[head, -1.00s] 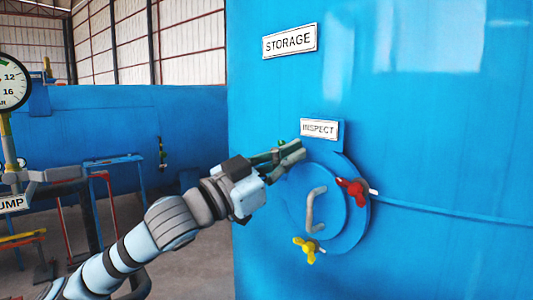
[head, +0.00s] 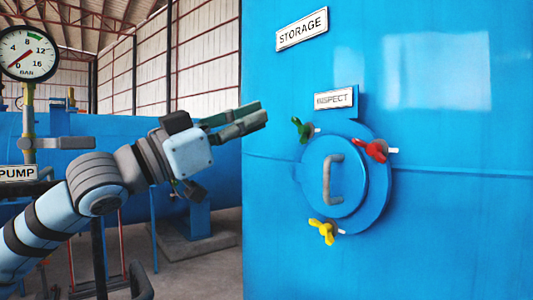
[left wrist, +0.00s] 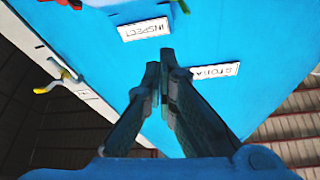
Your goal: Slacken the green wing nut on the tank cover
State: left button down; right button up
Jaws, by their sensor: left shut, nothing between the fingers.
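The round blue tank cover (head: 352,195) with a grey handle (head: 336,178) is on the blue tank wall. The green wing nut (head: 302,128) sits at its upper left rim, on a short stud. A red wing nut (head: 374,150) is at the upper right and a yellow one (head: 323,231) at the bottom. My left gripper (head: 262,112) is left of the green nut and apart from it, fingers closed together and empty. In the left wrist view its closed fingers (left wrist: 163,68) point toward the tank wall. My right gripper is not in view.
An INSPECT sign (head: 334,99) is above the cover, and a STORAGE sign (head: 302,29) is higher up. A pressure gauge (head: 28,52) and a PUMP sign (head: 17,173) stand at the far left. A thin pipe or seam runs along the wall right of the cover.

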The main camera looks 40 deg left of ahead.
aim_at(296, 143)
pick_arm(q)
jog(key=w+a+f+n+g+h+b, duration=0.15)
jog(key=a+f+n, duration=0.3)
jog(key=n, duration=0.75)
jog(key=w+a+f+n+g, duration=0.1)
jog(key=a+f+n+g, duration=0.15)
jog(key=a+n, duration=0.7)
jog(key=w+d+r+n+p, duration=0.1)
jog(key=w+d+p, duration=0.1)
jog(key=d+p, duration=0.1)
jog(key=w+d+r+n+p, duration=0.1)
jog(key=w+d+p, duration=0.2)
jog(key=d+p, duration=0.1)
jog(key=w+d+r+n+p, duration=0.1)
jog(key=w+d+p, duration=0.2)
jog(key=d+p, duration=0.1)
jog(key=shift+w+d+n+p, duration=0.2)
jog(key=shift+n+p, duration=0.15)
jog(key=shift+p, duration=0.1)
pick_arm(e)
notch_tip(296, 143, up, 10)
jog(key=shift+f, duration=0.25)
pick_arm(q)
jog(key=shift+w+a+f, duration=0.1)
